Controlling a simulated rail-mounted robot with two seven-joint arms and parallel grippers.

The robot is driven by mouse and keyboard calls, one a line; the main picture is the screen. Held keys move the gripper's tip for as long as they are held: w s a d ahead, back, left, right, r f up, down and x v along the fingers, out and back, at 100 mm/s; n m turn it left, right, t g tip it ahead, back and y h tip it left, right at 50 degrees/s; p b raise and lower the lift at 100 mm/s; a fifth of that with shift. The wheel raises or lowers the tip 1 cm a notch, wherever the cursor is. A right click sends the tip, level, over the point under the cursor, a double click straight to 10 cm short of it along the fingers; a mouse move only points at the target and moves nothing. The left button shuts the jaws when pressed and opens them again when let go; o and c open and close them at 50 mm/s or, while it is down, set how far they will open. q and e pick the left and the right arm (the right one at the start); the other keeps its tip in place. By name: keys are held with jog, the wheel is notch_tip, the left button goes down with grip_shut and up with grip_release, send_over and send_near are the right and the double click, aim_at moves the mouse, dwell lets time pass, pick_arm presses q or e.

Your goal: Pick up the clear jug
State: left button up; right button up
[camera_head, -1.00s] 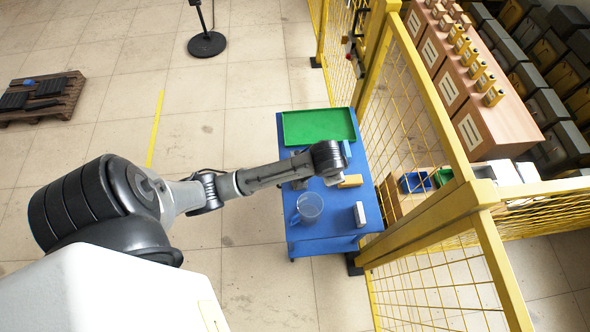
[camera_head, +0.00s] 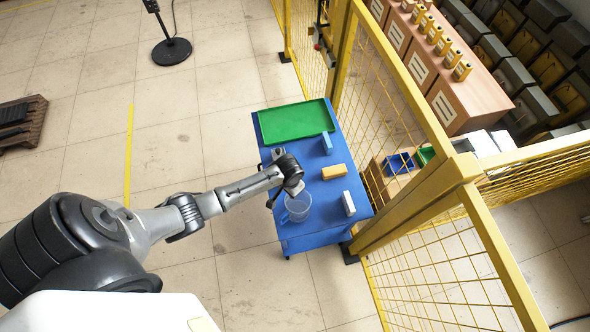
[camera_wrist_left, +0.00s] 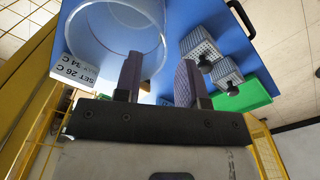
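The clear jug (camera_head: 299,209) stands upright at the near left part of the blue table (camera_head: 317,234). Its round rim and transparent wall show in the left wrist view (camera_wrist_left: 108,42). My left gripper (camera_head: 286,197) is just above the jug's far side in the head view. In the left wrist view its two fingers (camera_wrist_left: 160,75) are apart with nothing held. One finger overlaps the jug's wall in the picture and the other is outside the rim; I cannot tell whether either touches. My right gripper is in no view.
A green tray (camera_head: 297,121) lies at the table's far end. A blue block (camera_head: 327,143), a yellow block (camera_head: 334,171) and a white block (camera_head: 348,204) stand along the right side. Grey blocks with black knobs (camera_wrist_left: 201,48) are beside the jug. A yellow mesh fence (camera_head: 405,130) borders the right.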

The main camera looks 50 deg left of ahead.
pick_arm(q)
jog(key=shift+s+a+f, duration=0.1)
jog(key=shift+a+f, duration=0.05)
jog(key=shift+f, duration=2.6)
grip_shut()
